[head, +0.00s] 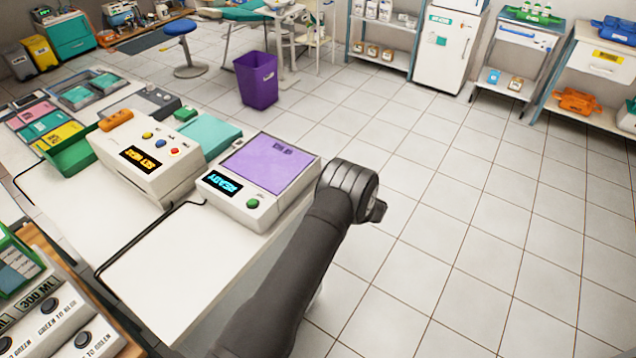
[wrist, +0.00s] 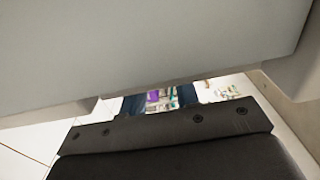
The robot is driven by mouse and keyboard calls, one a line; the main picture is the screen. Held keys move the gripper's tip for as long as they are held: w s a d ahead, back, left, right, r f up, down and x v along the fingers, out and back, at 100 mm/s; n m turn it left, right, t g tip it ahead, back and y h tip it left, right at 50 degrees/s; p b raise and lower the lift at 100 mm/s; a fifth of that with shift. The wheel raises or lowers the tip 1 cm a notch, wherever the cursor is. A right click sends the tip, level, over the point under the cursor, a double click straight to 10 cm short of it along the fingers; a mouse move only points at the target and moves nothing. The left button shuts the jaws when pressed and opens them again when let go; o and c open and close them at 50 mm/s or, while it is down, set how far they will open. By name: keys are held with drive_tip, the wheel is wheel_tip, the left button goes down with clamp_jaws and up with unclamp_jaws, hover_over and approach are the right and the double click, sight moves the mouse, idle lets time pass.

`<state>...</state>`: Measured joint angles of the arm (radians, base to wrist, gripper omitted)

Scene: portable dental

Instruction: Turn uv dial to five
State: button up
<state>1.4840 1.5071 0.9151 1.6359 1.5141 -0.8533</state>
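No dial that I can read as the UV dial shows in either view.
A white box (head: 150,160) with an orange display and coloured knobs stands left of the unit. Panels with black knobs (head: 82,340) sit at the lower left; their labels are only partly readable. A purple bin (head: 257,82) stands on the floor. Tiled floor on the right is clear.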

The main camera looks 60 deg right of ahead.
drive_tip(key=shift+r+g, duration=0.2)
drive_tip(key=shift+g, duration=0.6)
drive_tip(key=o, duration=0.9)
drive_tip(key=shift+o, duration=0.2)
drive_tip(key=s+r, duration=0.2)
drive_tip(key=s, duration=1.5)
drive_tip(key=shift+s+r, duration=0.15)
drive_tip(key=shift+r, duration=0.05)
